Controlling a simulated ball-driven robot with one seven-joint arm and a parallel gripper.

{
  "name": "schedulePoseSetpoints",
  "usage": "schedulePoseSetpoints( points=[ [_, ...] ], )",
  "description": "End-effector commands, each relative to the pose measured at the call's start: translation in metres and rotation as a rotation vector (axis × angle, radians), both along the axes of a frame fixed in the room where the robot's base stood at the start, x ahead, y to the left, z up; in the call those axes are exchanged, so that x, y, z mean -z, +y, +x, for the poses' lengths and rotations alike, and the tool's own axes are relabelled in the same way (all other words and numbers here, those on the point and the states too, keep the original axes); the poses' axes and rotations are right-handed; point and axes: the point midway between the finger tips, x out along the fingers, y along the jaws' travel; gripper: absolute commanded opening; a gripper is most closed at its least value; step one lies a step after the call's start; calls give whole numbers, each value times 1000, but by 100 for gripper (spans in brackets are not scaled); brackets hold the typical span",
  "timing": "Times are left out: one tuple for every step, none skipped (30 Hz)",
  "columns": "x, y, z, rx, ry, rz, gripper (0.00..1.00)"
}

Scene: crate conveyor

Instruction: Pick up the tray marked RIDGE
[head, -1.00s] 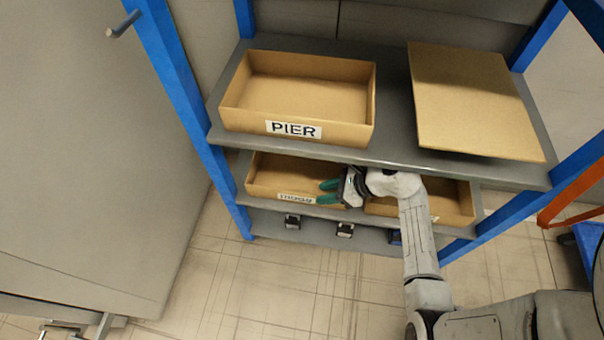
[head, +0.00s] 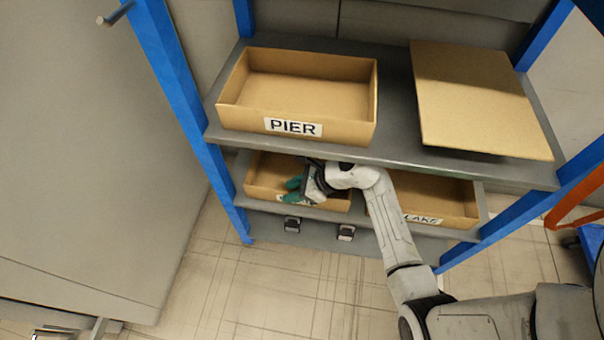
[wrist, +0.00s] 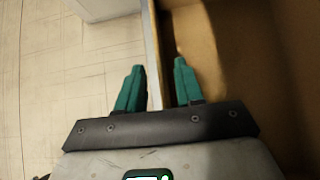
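A brown cardboard tray (head: 260,192) sits at the left of the middle shelf. Its front label is mostly hidden behind my gripper now and was too small to read surely earlier, so I cannot confirm RIDGE. My gripper (head: 292,190) is at the front wall of this tray, with teal fingers pointing left. In the wrist view my gripper (wrist: 158,78) is open, with the tray wall (wrist: 153,45) between the fingers. One finger is over the inside of the tray and the other is outside. A gap shows between the fingers and the wall.
A tray marked PIER (head: 345,132) stands on the top shelf (head: 395,130), beside a flat brown board (head: 480,100). A tray marked LAKE (head: 455,218) sits right on the middle shelf. Blue posts (head: 185,100) frame the rack. The top shelf overhangs my gripper.

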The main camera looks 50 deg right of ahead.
Motion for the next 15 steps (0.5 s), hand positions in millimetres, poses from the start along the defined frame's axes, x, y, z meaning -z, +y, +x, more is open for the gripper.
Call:
schedulePoseSetpoints(
  points=[
    [2,4,7,-3,-1,-3,36],
    [2,6,10,-2,0,-2,36],
    [4,9,13,-1,0,-1,36],
    [8,9,14,1,1,0,36],
    [9,10,15,1,1,0,36],
    [10,11,17,1,1,0,36],
    [10,11,17,1,1,0,36],
    [10,12,18,1,1,0,36],
    [9,12,18,1,1,-1,36],
    [9,12,18,1,1,-1,36],
    [9,12,18,1,1,-1,36],
    [9,12,18,1,0,0,36],
    [9,12,18,1,0,0,36],
    [8,12,18,1,0,0,36],
    [9,12,18,1,0,0,33]
  ],
)
